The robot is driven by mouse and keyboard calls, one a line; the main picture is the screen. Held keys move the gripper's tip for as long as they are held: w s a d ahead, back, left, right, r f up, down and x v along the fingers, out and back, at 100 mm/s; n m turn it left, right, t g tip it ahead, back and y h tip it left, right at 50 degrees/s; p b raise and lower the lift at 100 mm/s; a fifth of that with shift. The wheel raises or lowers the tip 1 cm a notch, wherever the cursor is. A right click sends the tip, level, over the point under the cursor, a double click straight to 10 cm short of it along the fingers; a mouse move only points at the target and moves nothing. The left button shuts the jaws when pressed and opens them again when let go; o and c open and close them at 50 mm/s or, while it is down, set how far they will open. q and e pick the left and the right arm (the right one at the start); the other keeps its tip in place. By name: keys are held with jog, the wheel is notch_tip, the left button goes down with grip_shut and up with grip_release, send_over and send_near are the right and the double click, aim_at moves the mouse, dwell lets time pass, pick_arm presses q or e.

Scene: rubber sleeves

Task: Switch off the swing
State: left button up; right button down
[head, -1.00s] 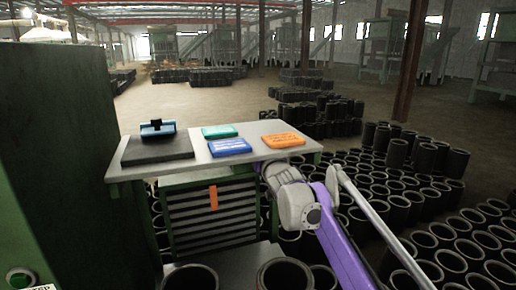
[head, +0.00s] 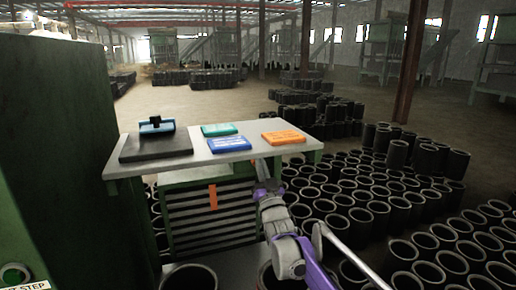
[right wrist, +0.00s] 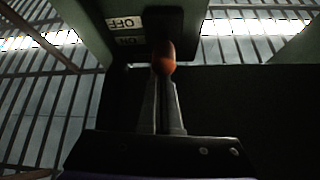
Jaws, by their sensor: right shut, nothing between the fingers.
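In the right wrist view, a dark switch housing (right wrist: 150,20) carries a white label with OFF (right wrist: 124,22), upside down, and a darker ON mark below it. An orange-red knob (right wrist: 164,58) stands in front of the housing. My right gripper (right wrist: 164,84) is shut and empty, its fingertips at the knob's lower end; I cannot tell whether they touch it. In the head view my right arm reaches up to the table's front edge, and its fingers are not clear there. My left gripper is not in view.
A grey table (head: 275,152) holds a dark block with a blue-topped piece (head: 157,126) and teal, blue and orange boxes (head: 284,137). Black rubber sleeves (head: 400,206) crowd the floor at right. A green cabinet (head: 60,130) with a round button (head: 13,275) stands at left.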

jog(key=shift+r, duration=0.1)
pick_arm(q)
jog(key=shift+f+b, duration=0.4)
pick_arm(e)
jog(key=v, duration=0.7)
jog(key=shift+s, duration=0.2)
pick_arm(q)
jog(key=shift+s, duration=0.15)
pick_arm(e)
jog(key=shift+d+f, duration=0.1)
jog(key=shift+f, duration=0.15)
